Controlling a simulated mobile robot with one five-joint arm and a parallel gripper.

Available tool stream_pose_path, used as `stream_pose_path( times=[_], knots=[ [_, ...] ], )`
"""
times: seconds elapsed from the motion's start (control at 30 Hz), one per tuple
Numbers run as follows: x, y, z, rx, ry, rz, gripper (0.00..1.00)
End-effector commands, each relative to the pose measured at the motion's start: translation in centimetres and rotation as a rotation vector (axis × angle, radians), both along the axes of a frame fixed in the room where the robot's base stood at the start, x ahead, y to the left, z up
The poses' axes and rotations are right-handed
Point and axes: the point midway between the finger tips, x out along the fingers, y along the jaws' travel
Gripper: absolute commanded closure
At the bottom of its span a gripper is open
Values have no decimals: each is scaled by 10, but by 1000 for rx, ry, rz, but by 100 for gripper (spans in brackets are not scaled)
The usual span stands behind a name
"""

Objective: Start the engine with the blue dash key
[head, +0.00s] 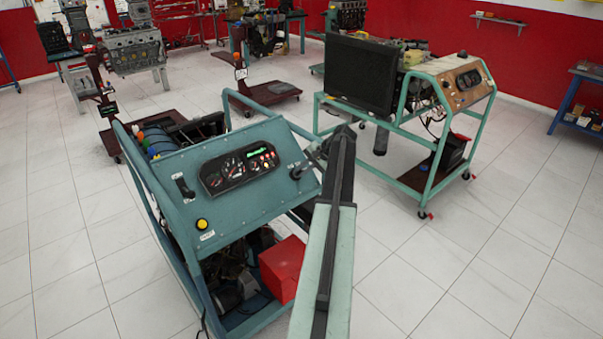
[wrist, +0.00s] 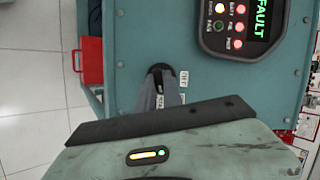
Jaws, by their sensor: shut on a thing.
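The blue engine trainer (head: 260,190) stands in front of me, its sloped blue dash facing me. My gripper (head: 299,171) is at the right end of this dash. In the wrist view my gripper (wrist: 161,78) is shut on the key at the round black key switch (wrist: 158,68). The fingers largely hide the key, so I cannot tell its exact turn. An OFF label (wrist: 184,79) is beside the switch. The instrument cluster (head: 238,168) has gauges and lit lamps. The wrist view shows a green FAULT display (wrist: 261,18) and red lamps.
A yellow button (head: 202,224) is at the dash's lower left. A red box (head: 283,268) sits low in the frame. Open tiled floor (head: 500,235) lies at the right.

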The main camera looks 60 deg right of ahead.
Motion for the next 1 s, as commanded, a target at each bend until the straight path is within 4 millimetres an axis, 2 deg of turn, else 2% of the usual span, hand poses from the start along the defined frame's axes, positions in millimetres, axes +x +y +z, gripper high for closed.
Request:
stream_pose_path(
  times=[0.7, 0.73, 0.8, 1.0],
  knots=[
    [-2, 1, -1, 48, -11, -57, 100],
    [-2, 1, -1, 48, -11, -57, 86],
    [-2, 1, -1, 48, -11, -57, 67],
    [-1, 1, -1, 48, -13, -57, 67]
  ],
)
